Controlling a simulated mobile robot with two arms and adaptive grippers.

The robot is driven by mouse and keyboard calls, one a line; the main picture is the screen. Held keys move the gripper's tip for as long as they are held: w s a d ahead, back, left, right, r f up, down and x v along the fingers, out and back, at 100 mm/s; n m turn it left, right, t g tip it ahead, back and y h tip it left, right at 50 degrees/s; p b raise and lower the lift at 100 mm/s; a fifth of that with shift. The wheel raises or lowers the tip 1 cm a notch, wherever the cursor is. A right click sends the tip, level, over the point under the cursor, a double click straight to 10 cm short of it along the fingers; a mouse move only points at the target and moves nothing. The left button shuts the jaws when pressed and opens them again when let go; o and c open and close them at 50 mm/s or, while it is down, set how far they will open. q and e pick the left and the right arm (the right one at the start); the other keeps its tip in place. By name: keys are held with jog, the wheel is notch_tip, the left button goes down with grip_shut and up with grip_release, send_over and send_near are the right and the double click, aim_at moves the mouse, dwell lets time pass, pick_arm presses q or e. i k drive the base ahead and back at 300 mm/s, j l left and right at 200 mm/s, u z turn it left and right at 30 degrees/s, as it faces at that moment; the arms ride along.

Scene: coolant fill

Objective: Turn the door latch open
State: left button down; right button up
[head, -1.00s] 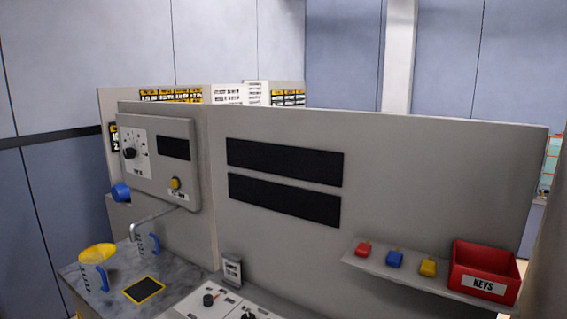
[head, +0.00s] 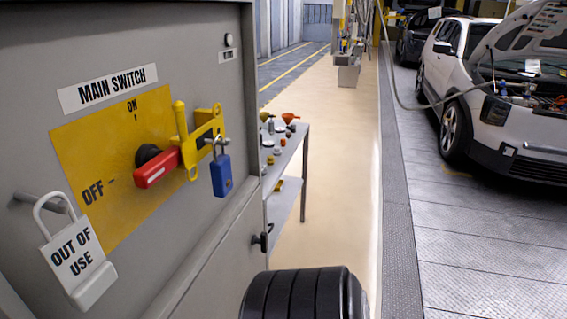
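A small dark latch handle (head: 262,238) sticks out near the right edge of the lower part of the grey cabinet (head: 60,50). It is small in the head view, and I cannot tell its exact turn position. The cabinet front shows the main switch, with a red handle (head: 158,168) on a yellow plate (head: 85,135) marked ON and OFF. A blue padlock (head: 221,175) hangs from a yellow hasp (head: 208,135) to the right of the red handle. Neither of my grippers is in view.
A white "OUT OF USE" tag (head: 78,258) hangs from a peg on the cabinet. A bench (head: 303,150) with small items stands behind the cabinet. A black ribbed cylinder (head: 300,295) is close at the bottom. Open floor (head: 345,130) leads back; a white car (head: 500,85) is right.

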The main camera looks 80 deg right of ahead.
aim_at(263, 240)
jog(key=z, duration=2.35)
